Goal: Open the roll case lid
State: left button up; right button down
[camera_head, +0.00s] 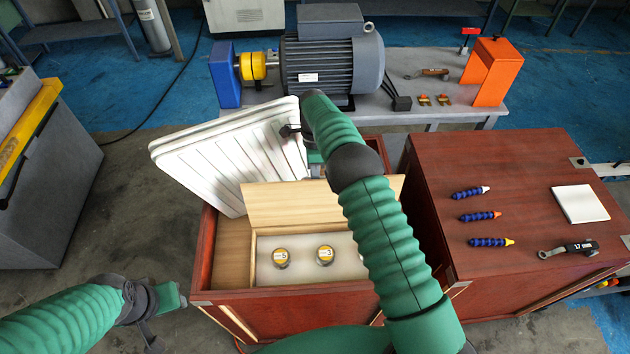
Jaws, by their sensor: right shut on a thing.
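An open red-brown wooden case (208,245) stands in front of me. A white ribbed panel that looks like its lid (215,155) is tilted up at the back left. My right arm reaches over the case, and its gripper (290,130) is at the panel's upper right edge, shut on it as far as I can see; the fingertips are partly hidden. A light wood board (290,203) slants up inside the case. In front of it, several round pieces with yellow labels (325,255) sit in a pale tray, partly hidden by my arm. My left gripper (168,315) is at the lower left, apart from the case; its jaws are unclear.
A closed red-brown box (490,170) stands on the right, with blue-bodied nozzles (480,216), a white pad (580,204) and a wrench tool (568,249) on top. Behind is a grey bench with a motor (330,60) and orange guard (492,72).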

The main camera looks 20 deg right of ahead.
jog(key=shift+s+f, duration=0.1)
jog(key=shift+f, duration=0.1)
jog(key=c, duration=1.5)
grip_release()
jog(key=shift+r, duration=0.1)
jog(key=w+r+p, duration=0.1)
jog(key=r, duration=0.3)
jog(key=w+r+p, duration=0.1)
jog(key=r+p, duration=0.1)
jog(key=r, duration=0.1)
jog(key=d+r+p, duration=0.1)
jog(key=r+p, duration=0.1)
jog(key=r, duration=0.2)
jog(key=shift+w+r, duration=0.3)
jog(key=shift+w, duration=0.1)
